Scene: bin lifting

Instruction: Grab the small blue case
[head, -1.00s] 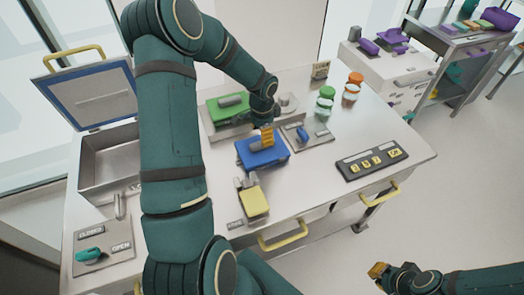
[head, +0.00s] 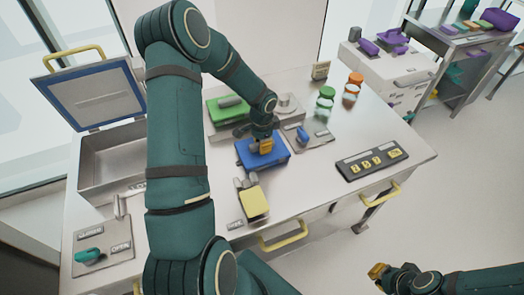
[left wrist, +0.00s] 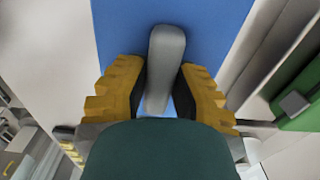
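The small blue case (head: 245,152) lies on the steel table near its middle, with a grey handle on top. In the left wrist view the blue case (left wrist: 215,22) fills the top centre, and its grey handle (left wrist: 165,60) lies between my left fingers. My left gripper (head: 265,147) is low over the case in the head view. In the wrist view, the left gripper (left wrist: 166,85) has its fingers on both sides of the handle, with a sliver of blue showing beside it. My right gripper (head: 378,272) is off the table at the lower right; its finger opening is unclear.
A green case (head: 228,108) lies behind the blue one and a yellow case (head: 254,203) in front. An open steel bin (head: 110,165) stands at the left. Jars (head: 324,98), a small blue item (head: 302,135) and a button panel (head: 371,162) are to the right.

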